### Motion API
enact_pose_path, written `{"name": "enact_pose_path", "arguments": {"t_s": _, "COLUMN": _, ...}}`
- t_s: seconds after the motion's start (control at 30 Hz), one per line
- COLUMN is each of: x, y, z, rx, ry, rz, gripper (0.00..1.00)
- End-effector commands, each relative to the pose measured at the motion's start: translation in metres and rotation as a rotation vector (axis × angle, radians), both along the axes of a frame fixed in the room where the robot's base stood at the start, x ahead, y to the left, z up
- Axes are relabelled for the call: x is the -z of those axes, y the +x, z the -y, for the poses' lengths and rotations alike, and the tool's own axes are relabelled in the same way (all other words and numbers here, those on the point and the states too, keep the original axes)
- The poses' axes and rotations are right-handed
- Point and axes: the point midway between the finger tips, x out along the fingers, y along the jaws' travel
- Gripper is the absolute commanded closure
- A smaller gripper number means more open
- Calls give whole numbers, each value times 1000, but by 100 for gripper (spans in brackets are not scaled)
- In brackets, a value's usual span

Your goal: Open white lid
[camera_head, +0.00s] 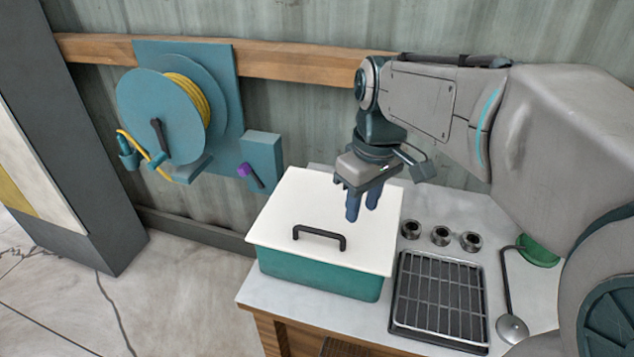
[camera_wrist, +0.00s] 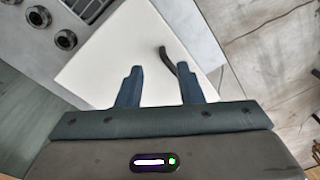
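The white lid (camera_head: 285,220) lies flat on a teal box (camera_head: 318,277) at the left end of the counter. A dark bar handle (camera_head: 320,236) stands on the lid, towards its front. My gripper (camera_head: 362,214) points down above the right part of the lid, behind and to the right of the handle, apart from it. In the wrist view, my gripper (camera_wrist: 158,75) has its two blue fingers spread with nothing between them. The white lid (camera_wrist: 115,65) fills the middle there, and the dark handle (camera_wrist: 168,60) shows just beyond the right finger, partly hidden by it.
Several small metal cups, including one (camera_head: 440,236), and a wire rack on a tray (camera_head: 438,300) lie right of the box. A ladle (camera_head: 507,290) and green bowl (camera_head: 538,252) are farther right. A hose reel (camera_head: 165,115) hangs on the wall. Floor left of the counter is clear.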

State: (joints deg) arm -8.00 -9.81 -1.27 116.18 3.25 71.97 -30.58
Motion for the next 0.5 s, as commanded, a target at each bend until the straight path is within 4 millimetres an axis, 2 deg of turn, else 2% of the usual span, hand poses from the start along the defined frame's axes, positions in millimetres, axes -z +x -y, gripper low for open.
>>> {"name": "enact_pose_path", "arguments": {"t_s": 0.03, "x": -11, "y": 16, "z": -10, "rx": -94, "ry": 3, "rz": -29, "gripper": 67}}
{"name": "enact_pose_path", "arguments": {"t_s": 0.2, "x": -35, "y": 48, "z": -39, "rx": -386, "ry": 26, "rz": -112, "gripper": 67}}
{"name": "enact_pose_path", "arguments": {"t_s": 0.4, "x": -47, "y": 65, "z": -59, "rx": -567, "ry": 51, "rz": -158, "gripper": 67}}
{"name": "enact_pose_path", "arguments": {"t_s": 0.5, "x": -44, "y": 66, "z": -62, "rx": -595, "ry": 54, "rz": -166, "gripper": 67}}
